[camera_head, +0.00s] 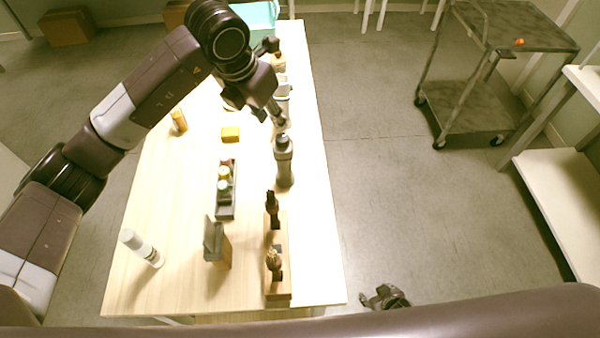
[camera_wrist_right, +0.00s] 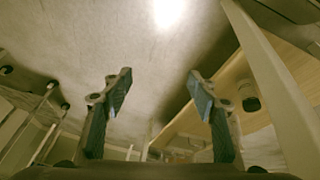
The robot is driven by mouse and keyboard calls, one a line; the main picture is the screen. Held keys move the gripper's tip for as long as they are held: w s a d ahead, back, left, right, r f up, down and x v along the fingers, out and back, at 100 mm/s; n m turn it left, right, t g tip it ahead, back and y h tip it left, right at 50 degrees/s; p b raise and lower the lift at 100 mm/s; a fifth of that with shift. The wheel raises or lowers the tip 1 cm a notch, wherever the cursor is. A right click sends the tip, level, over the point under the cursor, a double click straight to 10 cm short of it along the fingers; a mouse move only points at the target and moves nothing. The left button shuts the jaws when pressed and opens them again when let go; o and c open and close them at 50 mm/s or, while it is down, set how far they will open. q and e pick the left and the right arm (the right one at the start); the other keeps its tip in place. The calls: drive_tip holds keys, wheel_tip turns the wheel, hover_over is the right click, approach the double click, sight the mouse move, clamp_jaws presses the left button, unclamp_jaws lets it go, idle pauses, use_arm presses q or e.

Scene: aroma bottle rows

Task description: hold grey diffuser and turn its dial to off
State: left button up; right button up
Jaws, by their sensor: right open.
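A tall grey bottle-like thing (camera_head: 284,168) with a dark top stands upright near the table's right edge; it looks like the grey diffuser, but its dial cannot be made out. My left gripper (camera_head: 277,82) is beyond it, over the table's far right part, with its fingers spread apart. A pale grey-white cup-like thing (camera_head: 283,89) stands between or below these fingers; contact cannot be told. My right gripper (camera_head: 385,298) is low beside the table's near right corner. In the right wrist view it is open and empty (camera_wrist_right: 160,88).
The wooden table (camera_head: 170,220) holds a dark tray (camera_head: 226,211) of small capped bottles, a wooden rack (camera_head: 278,291) with dark items, a grey-fronted block (camera_head: 217,245), a white cylinder (camera_head: 142,248) and a yellow block (camera_head: 231,134). A cart (camera_head: 480,108) stands right across clear floor.

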sight(289, 168)
drive_tip(key=w+a+r+n+t+y, duration=0.1)
drive_tip(key=w+a+r+t, duration=0.15)
drive_tip(key=w+r, duration=0.85)
drive_tip(key=w+a+r+n+t+y, duration=0.1)
drive_tip(key=w+r+t, duration=0.2)
drive_tip(key=w+r, duration=0.8)
drive_tip(key=w+a+r+n+t+y, duration=0.1)
drive_tip(key=w+a+r, duration=0.1)
drive_tip(key=w+r, duration=0.25)
drive_tip(key=w+a+r+t+y, duration=0.1)
drive_tip(key=w+a+r+y, duration=0.15)
drive_tip(key=r, duration=0.35)
drive_tip(key=s+a+r+y, duration=0.1)
drive_tip(key=s+a, duration=0.1)
drive_tip(key=a, duration=0.3)
drive_tip(key=s+a+r+y, duration=0.1)
drive_tip(key=s+a+r, duration=0.1)
drive_tip(key=a, duration=0.3)
drive_tip(key=s+a+r+y, duration=0.1)
drive_tip(key=a+r, duration=0.1)
drive_tip(key=a, duration=0.3)
drive_tip(key=shift+s+n, duration=0.3)
drive_tip(key=shift+s, duration=0.1)
drive_tip(key=shift+w+a, duration=0.15)
drive_tip(key=shift+a, duration=0.15)
drive_tip(key=shift+x, duration=3.55)
drive_tip(key=shift+d+f, duration=0.1)
drive_tip(key=shift+f, duration=0.05)
drive_tip(key=shift+c, duration=0.6)
